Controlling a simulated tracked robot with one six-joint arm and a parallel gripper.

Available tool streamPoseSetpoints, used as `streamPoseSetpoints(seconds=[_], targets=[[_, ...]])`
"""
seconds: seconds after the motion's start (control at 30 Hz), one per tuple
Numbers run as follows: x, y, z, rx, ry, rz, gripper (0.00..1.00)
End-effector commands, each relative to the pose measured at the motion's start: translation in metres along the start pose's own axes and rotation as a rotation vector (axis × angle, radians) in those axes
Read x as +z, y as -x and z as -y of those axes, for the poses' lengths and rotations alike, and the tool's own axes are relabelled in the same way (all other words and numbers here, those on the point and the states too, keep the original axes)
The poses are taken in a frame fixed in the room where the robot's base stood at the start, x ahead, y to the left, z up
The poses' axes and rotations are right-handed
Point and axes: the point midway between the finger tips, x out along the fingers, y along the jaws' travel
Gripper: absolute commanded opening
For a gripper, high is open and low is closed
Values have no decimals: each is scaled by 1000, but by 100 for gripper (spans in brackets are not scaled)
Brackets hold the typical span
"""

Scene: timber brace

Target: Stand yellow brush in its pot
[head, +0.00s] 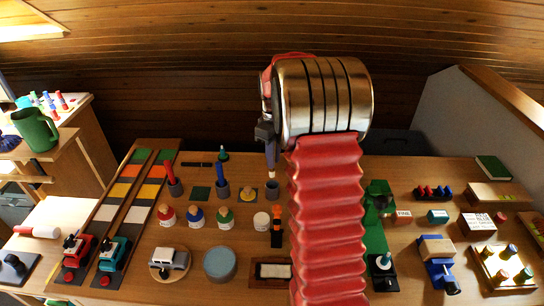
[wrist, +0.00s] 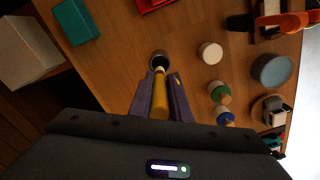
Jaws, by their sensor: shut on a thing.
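My gripper (head: 269,150) hangs over the table in the head view, its fingers pointing down. In the wrist view my gripper (wrist: 160,90) is shut on the yellow brush (wrist: 159,103), which lies between its two fingers with the pale tip (wrist: 160,70) outward. The brush's pale end (head: 271,175) shows just under the fingers in the head view. A grey pot (head: 272,191) stands right below it. In the wrist view the tip overlaps the near rim of the pot (wrist: 159,56). I cannot tell whether it is inside the mouth.
A blue brush (head: 221,174) and a red brush (head: 170,172) stand in pots to the left.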

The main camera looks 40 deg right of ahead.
Motion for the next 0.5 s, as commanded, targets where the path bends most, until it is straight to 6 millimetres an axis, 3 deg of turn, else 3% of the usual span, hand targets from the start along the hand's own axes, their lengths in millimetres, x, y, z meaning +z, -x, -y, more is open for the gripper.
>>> streamPoseSetpoints(seconds=[0.5], targets=[[1,-29,0,-1,-2,0,0]])
